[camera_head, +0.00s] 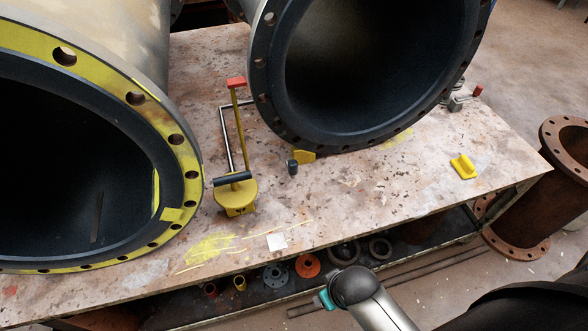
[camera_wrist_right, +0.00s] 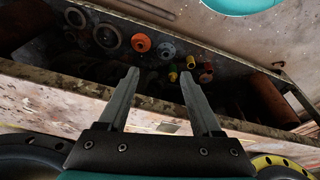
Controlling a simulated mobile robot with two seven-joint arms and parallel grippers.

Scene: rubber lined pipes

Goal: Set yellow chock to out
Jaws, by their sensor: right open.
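A yellow wedge-like block (camera_head: 304,156) sits on the table against the underside of the dark-lined middle pipe (camera_head: 262,62). A second yellow piece (camera_head: 463,167) with a raised grip lies on the open right part of the table, apart from the pipes. I cannot tell which one is the chock. My right gripper (camera_wrist_right: 160,76) is open and empty in the wrist view, near the table's front edge. In the head view my right arm comes in at bottom centre, well short of both yellow pieces; its fingers do not show there. My left gripper is in neither view.
A yellow-flanged pipe (camera_head: 186,176) fills the left. A yellow stand with a tall lever (camera_head: 236,197) and a small dark knob (camera_head: 292,167) stand between the pipes. The lower shelf holds rings and flanges, including an orange one (camera_head: 307,266). The table's front right is mostly clear.

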